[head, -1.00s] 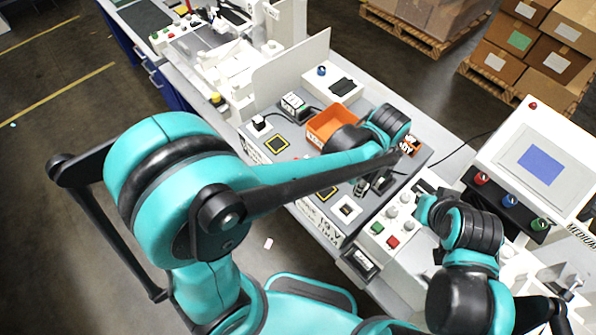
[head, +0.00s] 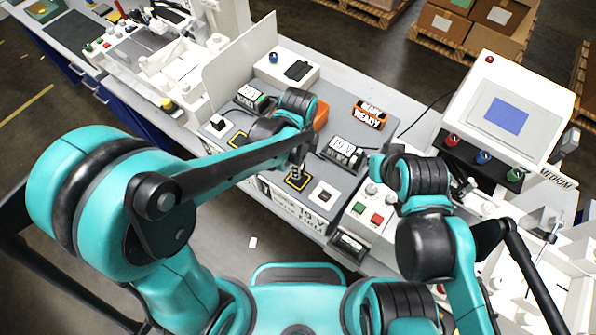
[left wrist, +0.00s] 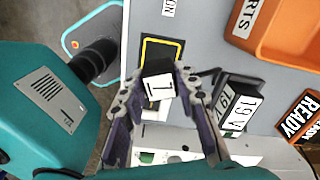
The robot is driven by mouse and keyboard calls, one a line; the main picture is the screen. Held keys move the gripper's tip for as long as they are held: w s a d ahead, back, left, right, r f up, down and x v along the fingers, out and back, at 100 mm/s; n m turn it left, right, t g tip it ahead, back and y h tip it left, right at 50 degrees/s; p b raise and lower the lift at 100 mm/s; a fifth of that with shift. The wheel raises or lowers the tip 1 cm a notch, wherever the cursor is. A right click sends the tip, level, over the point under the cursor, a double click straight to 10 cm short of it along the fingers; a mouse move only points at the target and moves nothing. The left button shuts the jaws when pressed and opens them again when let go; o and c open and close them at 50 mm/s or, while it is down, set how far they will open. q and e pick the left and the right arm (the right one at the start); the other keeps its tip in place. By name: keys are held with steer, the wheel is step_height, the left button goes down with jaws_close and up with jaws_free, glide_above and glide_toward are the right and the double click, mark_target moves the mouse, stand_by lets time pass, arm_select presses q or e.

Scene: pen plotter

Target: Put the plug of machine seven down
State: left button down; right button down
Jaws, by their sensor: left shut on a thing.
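My left gripper (head: 297,172) is low over the front of the grey bench panel, above a yellow-edged square (head: 298,182). In the left wrist view its fingers (left wrist: 165,92) are shut on a small black plug (left wrist: 157,68) with a white label bearing one mark, perhaps a 1 or 7. The plug overlaps the near edge of the yellow-edged square (left wrist: 176,42) there; I cannot tell whether it touches the panel. My right arm stands at the right, and its fingers cannot be made out.
A black block labelled 19 V (head: 344,151) stands right of the left gripper. An orange READY block (head: 370,115) is behind it. An orange parts bin (left wrist: 285,35) is partly hidden by my left arm in the head view. A white socket plate (head: 322,195) lies to the right.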

arm_select(q)
steer(key=shift+f+b, duration=0.55)
steer(key=shift+f, duration=1.45)
steer(key=shift+f, duration=0.2)
steer(key=c, duration=1.1)
jaws_free()
steer(key=shift+c, duration=0.2)
steer(key=shift+r, duration=0.15)
